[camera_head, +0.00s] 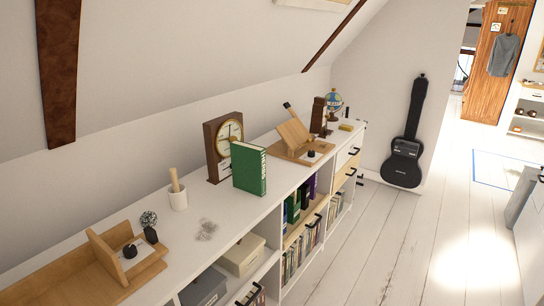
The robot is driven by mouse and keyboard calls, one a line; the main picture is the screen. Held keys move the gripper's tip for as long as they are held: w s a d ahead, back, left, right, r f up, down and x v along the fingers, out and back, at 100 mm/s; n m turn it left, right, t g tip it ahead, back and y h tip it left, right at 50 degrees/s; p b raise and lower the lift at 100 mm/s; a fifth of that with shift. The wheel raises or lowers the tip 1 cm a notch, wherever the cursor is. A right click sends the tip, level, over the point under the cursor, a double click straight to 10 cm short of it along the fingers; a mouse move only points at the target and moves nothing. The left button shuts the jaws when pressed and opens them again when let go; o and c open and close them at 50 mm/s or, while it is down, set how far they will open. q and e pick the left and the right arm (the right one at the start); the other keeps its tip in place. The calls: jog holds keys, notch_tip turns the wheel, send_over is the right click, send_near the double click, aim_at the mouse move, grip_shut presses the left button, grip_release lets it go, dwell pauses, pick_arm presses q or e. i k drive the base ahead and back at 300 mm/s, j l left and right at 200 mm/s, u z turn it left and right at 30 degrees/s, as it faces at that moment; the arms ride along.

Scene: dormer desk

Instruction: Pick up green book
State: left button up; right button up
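The green book (249,168) stands upright on the white shelf top (225,215), with its green cover and pale page edges showing. It is just in front of a brown wooden clock (224,146) and covers part of it. Neither of my grippers shows in the head view, so their state and their distance from the book cannot be seen.
A white cup with a wooden handle (178,195) stands left of the book, and a wooden stand (296,140) is to its right. A wooden organizer (115,260) sits at the near left. Open white floor (400,235) lies right of the shelf.

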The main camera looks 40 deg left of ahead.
aim_at(248, 161)
jog(key=i+u, duration=0.15)
jog(key=i, duration=0.3)
jog(key=i+l+u, duration=0.1)
jog(key=i, duration=0.35)
jog(key=i+l+u, duration=0.15)
jog(key=i, duration=0.3)
jog(key=i+l+u, duration=0.15)
jog(key=i, duration=0.3)
